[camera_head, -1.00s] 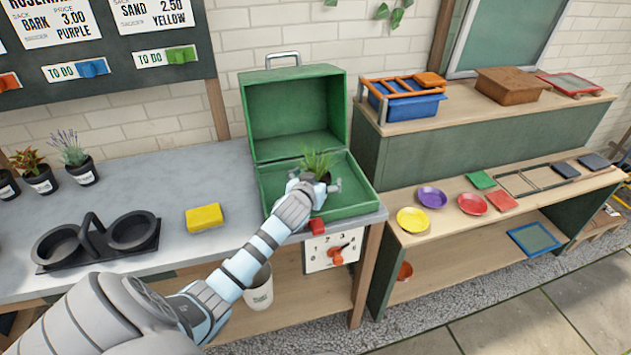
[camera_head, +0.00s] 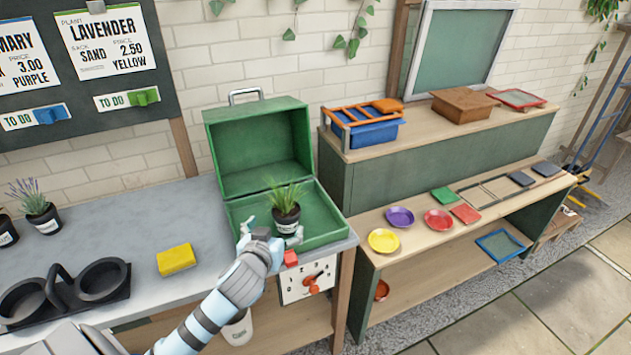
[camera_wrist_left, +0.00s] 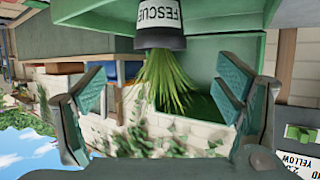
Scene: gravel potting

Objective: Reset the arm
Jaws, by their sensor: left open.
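My left gripper (camera_head: 271,236) is open at the front of the green box, with its fingers apart near a potted grass plant (camera_head: 286,207). The plant stands upright in a black pot inside the open green box (camera_head: 325,225). In the left wrist view the picture is upside down: the pot (camera_wrist_left: 160,38) is labelled "FESCUE" and sits beyond the open fingers of the gripper (camera_wrist_left: 160,95), with clear space between them. My right gripper does not show in either view.
A yellow sponge (camera_head: 176,259) and a black double-ring holder (camera_head: 65,293) sit on the grey bench. A dial panel (camera_head: 308,280) is on the bench front. Coloured saucers, including a yellow one (camera_head: 383,240), lie on the right shelf.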

